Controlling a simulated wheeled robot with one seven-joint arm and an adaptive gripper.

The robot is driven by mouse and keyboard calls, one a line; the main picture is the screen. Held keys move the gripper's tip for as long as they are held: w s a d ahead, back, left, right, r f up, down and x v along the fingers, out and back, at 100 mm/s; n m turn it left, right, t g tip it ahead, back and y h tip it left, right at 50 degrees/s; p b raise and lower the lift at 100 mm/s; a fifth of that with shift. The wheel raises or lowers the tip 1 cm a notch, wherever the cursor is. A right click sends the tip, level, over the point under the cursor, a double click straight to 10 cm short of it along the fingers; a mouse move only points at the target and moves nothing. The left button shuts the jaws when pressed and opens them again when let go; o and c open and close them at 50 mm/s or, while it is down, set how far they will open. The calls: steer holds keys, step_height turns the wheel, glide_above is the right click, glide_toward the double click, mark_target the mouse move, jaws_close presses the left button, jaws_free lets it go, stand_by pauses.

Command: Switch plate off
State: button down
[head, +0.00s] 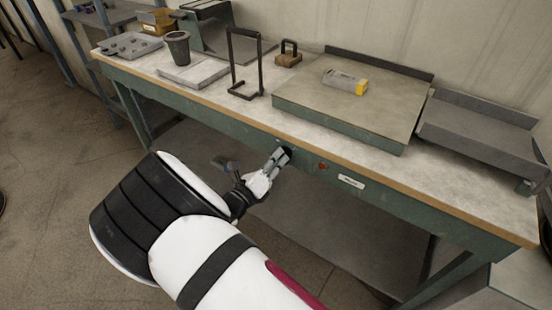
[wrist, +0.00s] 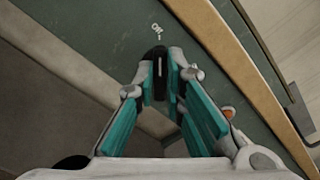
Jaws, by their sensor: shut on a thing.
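My gripper (head: 276,160) is at the front green panel of the bench, with its fingers shut on a black knob (wrist: 159,56). In the wrist view the fingers (wrist: 160,80) lie on either side of the knob. A white line runs along the knob and points towards a small white label (wrist: 157,29) that seems to read "Off". An orange-red light (head: 322,166) sits on the panel to the right of the knob; it also shows in the wrist view (wrist: 229,112), partly behind a finger. A flat plate (head: 390,112) with green sides stands on the bench above.
A yellow and grey cylinder (head: 346,81) lies on the plate. A grey tray (head: 480,128) is at its right. A black frame (head: 233,65), a weight (head: 289,54) and a dark cup (head: 177,47) stand to the left. A white label (head: 351,181) is on the panel.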

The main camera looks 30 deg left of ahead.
steer(key=shift+s+f+n, duration=0.15)
steer(key=shift+n, duration=0.15)
steer(key=c, duration=1.7)
jaws_free()
steer(key=shift+o, duration=0.2)
steer(key=s, duration=0.7)
steer(key=shift+s+a, duration=0.2)
steer(key=shift+a, duration=0.1)
